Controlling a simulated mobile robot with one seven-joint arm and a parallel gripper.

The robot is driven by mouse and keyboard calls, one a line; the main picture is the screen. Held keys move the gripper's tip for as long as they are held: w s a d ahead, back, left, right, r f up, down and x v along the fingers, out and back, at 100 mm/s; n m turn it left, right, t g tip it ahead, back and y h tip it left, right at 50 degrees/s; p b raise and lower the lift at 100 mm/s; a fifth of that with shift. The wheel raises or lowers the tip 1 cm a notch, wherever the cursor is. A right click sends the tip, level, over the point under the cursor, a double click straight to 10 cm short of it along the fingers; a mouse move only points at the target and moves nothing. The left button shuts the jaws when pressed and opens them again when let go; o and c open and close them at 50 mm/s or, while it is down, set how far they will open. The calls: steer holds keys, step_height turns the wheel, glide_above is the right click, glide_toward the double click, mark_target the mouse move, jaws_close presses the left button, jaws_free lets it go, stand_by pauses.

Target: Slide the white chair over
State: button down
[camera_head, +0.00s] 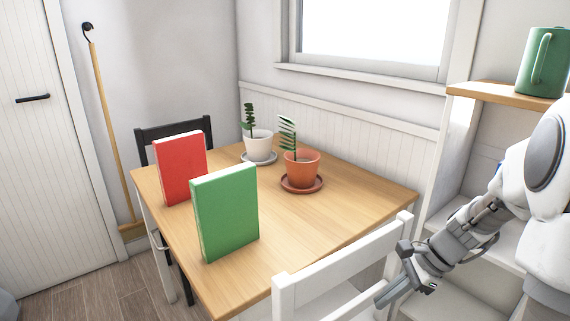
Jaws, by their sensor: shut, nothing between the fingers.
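The white chair (340,253) stands at the front right side of the wooden table. Its slatted backrest shows, with two posts and a top rail; its legs and most of its seat are hidden or cut off by the picture's lower edge. My gripper (382,298) is at the right post of the backrest, pointing down and left. It is shut with nothing held. I cannot tell whether it touches the post.
The table (340,200) holds a red book (181,168), a green book (226,212), a white pot (258,144) and a terracotta pot (301,167). A black chair (174,129) stands behind it. White shelving (480,215) with a green mug (545,62) on top is close on the right.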

steer(key=s+a+r+n+t+h, duration=0.2)
steer(key=s+a+r+n, duration=0.1)
steer(key=r+n, duration=0.3)
steer(key=s+a+r+n+t+h, duration=0.1)
steer(key=s+a+r+n+h, duration=0.2)
steer(key=r, duration=0.6)
steer(key=s+n+t+h+b, duration=0.1)
steer(key=s+n+t, duration=0.1)
steer(key=s+n, duration=0.8)
step_height(320, 180, up, 28)
steer(key=m+p, duration=0.1)
steer(key=p, duration=2.7)
steer(key=shift+s+a+m, duration=0.15)
steer(key=shift+a+m, duration=0.05)
steer(key=shift+m, duration=0.1)
steer(key=shift+f, duration=0.1)
